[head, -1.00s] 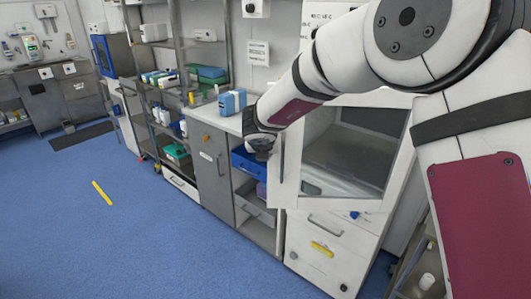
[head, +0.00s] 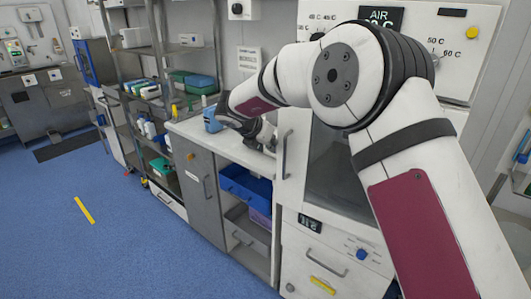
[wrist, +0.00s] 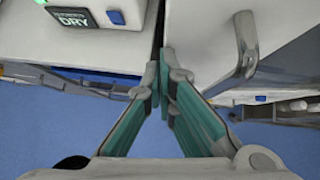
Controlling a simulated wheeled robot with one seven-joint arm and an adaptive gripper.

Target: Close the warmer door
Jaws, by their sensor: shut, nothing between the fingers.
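The warmer (head: 390,230) is a white cabinet at the right in the head view. Its door (head: 291,135) has a white frame, a dark window and a grey vertical handle (head: 284,155) at its left edge. The door lies close to the cabinet front; my arm hides much of it, and I cannot tell whether it is flush. My gripper (head: 268,143) is just left of the handle, above the counter end. In the wrist view my gripper (wrist: 160,65) is shut and empty, at a dark gap left of the handle (wrist: 245,45); contact is unclear.
A counter (head: 205,137) with a blue-and-white device (head: 211,119) stands left of the warmer. Below it are open shelves with a blue bin (head: 246,186). Metal shelving with boxes stands farther left. The blue floor (head: 110,245) at the left is clear.

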